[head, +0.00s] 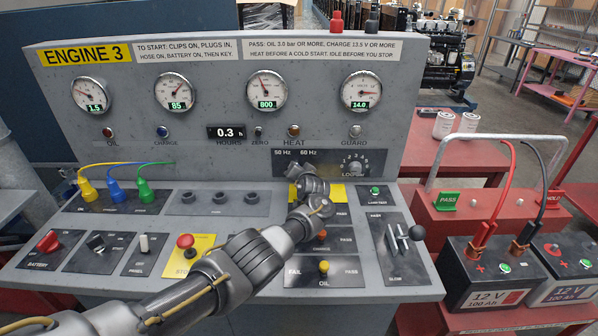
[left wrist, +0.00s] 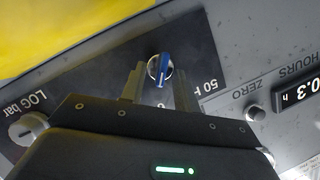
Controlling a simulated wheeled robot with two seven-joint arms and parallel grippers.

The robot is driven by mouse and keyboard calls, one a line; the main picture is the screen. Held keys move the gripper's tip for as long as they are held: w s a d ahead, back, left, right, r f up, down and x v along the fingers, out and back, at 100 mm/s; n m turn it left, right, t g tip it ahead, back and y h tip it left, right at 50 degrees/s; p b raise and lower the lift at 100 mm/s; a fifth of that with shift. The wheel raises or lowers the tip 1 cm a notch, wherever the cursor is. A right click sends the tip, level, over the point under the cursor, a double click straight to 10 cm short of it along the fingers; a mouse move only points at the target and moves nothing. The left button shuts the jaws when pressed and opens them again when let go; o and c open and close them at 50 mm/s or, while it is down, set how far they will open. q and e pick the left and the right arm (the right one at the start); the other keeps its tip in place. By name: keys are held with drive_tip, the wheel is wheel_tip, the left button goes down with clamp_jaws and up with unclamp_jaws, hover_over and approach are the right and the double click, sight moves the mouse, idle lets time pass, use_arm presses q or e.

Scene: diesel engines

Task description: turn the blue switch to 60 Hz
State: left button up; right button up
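The blue switch (left wrist: 159,69) shows in the left wrist view as a small blue lever on a round silver base, on a dark plate. It stands nearly upright in that upside-down picture; which mark it points to I cannot tell. The fingers of my left gripper (left wrist: 158,78) are apart, one on each side of the switch, with gaps visible. In the head view my left gripper (head: 296,173) is at the panel just below the 50 Hz and 60 Hz labels (head: 295,153) and hides the switch. My right gripper is in neither view.
The log dial (head: 355,168) is right of the switch, and the guard lamp (head: 354,131) is above. A lever (head: 416,233) stands at right. Batteries (head: 490,275) are beyond the console.

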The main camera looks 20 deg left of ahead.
use_arm(q)
drive_tip(key=shift+s+d+r, duration=0.1)
drive_tip(key=shift+s, duration=0.05)
drive_tip(key=p+v, duration=0.2)
drive_tip(key=v, duration=0.8)
drive_tip(key=shift+s, duration=0.2)
drive_tip(key=shift+r, duration=0.1)
